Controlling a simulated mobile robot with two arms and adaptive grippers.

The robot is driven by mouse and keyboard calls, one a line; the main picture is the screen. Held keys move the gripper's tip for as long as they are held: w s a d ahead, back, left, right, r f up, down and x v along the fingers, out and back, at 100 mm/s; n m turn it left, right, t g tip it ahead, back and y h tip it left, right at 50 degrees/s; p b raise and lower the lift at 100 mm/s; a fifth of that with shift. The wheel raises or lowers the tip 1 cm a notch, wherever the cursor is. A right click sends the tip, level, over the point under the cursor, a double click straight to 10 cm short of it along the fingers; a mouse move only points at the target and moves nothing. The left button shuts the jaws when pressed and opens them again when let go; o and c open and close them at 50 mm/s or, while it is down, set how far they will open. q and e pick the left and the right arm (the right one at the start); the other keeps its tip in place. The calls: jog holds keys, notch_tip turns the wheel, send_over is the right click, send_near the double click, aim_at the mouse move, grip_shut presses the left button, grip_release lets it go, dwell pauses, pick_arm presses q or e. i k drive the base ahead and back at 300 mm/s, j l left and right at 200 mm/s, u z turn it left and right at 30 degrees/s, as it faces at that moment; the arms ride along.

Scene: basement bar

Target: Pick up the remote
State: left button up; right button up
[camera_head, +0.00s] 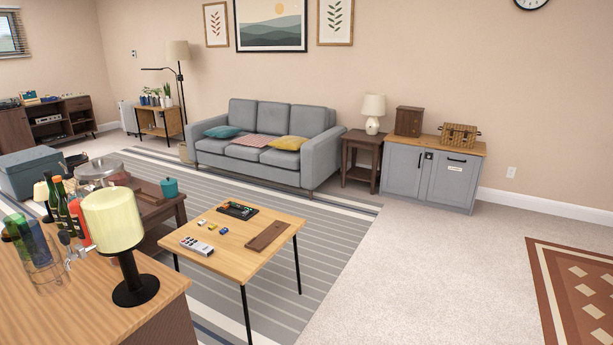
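A light grey remote (197,246) with dark and coloured buttons lies flat near the left front edge of a small wooden table (235,260) with black legs. Its top face is uncovered. Neither of my grippers shows in the head view, and nothing touches the remote.
The table also holds a black tray (237,210), a brown board (267,236) and small coloured items. A wooden counter (60,318) with a lamp (115,222) and bottles stands at the front left. A grey sofa (266,160) is behind. Carpet (430,270) at the right is clear.

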aim_at(194, 245)
jog(key=i+l+u, duration=0.1)
jog(key=i, duration=0.4)
jog(key=i+l, duration=0.1)
jog(key=i, duration=0.4)
jog(key=i+l+u, duration=0.15)
jog(key=i, duration=0.35)
jog(key=i+l, duration=0.15)
jog(key=i, duration=0.35)
jog(key=u, duration=0.05)
